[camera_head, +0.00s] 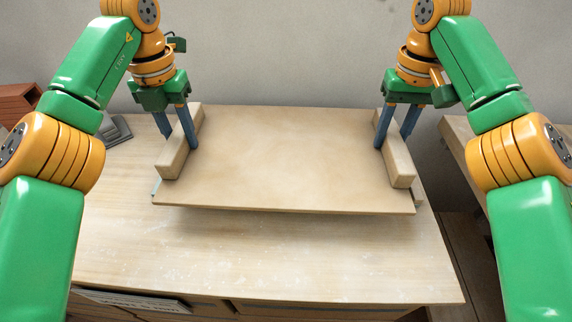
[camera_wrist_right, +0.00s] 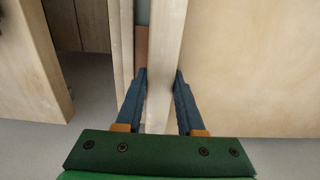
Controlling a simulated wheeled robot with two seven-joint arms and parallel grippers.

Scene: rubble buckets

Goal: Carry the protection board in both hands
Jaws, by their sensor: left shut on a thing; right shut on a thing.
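The protection board (camera_head: 285,165) is a flat pale wooden panel with a raised wooden bar along each short side. It lies level over the workbench, with a shadow below its front edge; I cannot tell how large any gap is. My left gripper (camera_head: 179,141) is shut on the left bar (camera_head: 176,160), one finger on each side. My right gripper (camera_head: 392,144) is shut on the right bar (camera_head: 399,165) in the same way. In the right wrist view, the right bar (camera_wrist_right: 163,55) runs between the blue fingers (camera_wrist_right: 160,76), and the board spreads to the right.
The wooden workbench (camera_head: 250,260) has a dusty, clear front. Grey angled pieces (camera_head: 117,131) lie at its back left, near a reddish-brown block (camera_head: 18,101) at the far left. Another wooden surface (camera_head: 460,130) stands to the right across a gap. A grey wall (camera_head: 285,50) is behind.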

